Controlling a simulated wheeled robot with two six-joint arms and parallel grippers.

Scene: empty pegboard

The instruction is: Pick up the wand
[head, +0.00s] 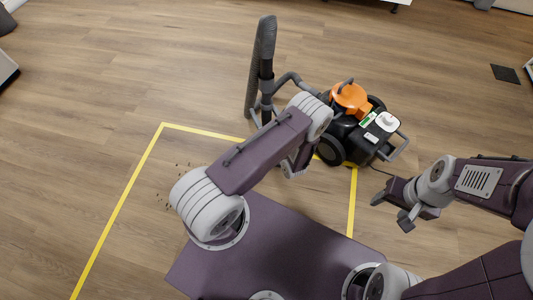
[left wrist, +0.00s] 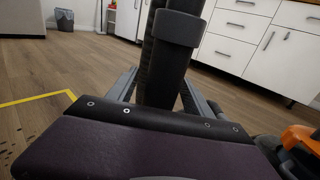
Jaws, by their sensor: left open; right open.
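The wand (head: 262,62) is a dark, ribbed tube standing close to upright beside the vacuum cleaner (head: 352,130), which has an orange top and black body. In the left wrist view the wand (left wrist: 165,65) rises through the middle of the picture. My left gripper (left wrist: 159,80) is open, with one grey finger on each side of the wand's dark shaft. I cannot tell whether the fingers touch it. In the head view my left arm hides the wand's lower part. My right gripper (head: 391,212) is open and empty above the floor, right of the yellow line.
Yellow tape (head: 118,207) marks an area on the wood floor, with dark crumbs (head: 178,182) inside it. A dark cord runs from the vacuum toward my right gripper. White cabinets (left wrist: 235,40) stand behind the wand.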

